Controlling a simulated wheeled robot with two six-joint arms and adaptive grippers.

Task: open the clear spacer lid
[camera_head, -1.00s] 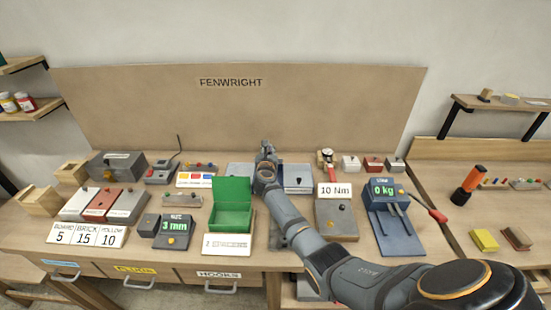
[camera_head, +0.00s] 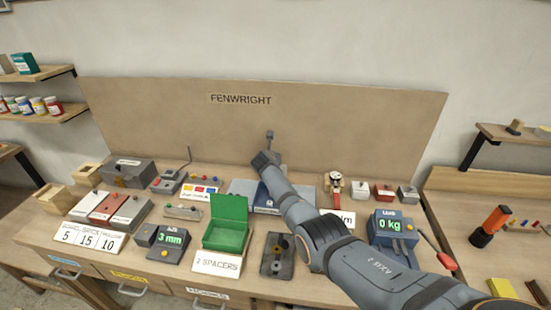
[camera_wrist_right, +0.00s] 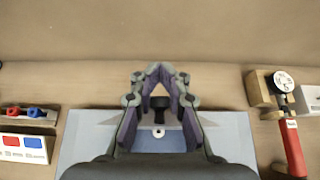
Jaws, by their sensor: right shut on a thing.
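My right gripper (camera_head: 269,140) reaches to the back of the bench, in front of the upright board. In the right wrist view its fingers (camera_wrist_right: 159,88) close in around a dark knob (camera_wrist_right: 159,103). Below it is a wide pale grey fixture (camera_wrist_right: 80,148) with a blue part (camera_wrist_right: 158,142) and a small round pale spot. The fixture also shows in the head view as a grey and blue block (camera_head: 240,187), partly hidden by my arm. I cannot clearly make out a clear lid's outline. My left gripper is in neither view.
An open green box (camera_head: 226,235) with a "2 SPACERS" card (camera_head: 217,263) stands at front centre. Beside it is a dark plate (camera_head: 270,268) with round pieces. A "3 mm" gauge (camera_head: 165,240) is left; a "0 kg" scale (camera_head: 393,226) and red-handled tool (camera_wrist_right: 290,148) are right.

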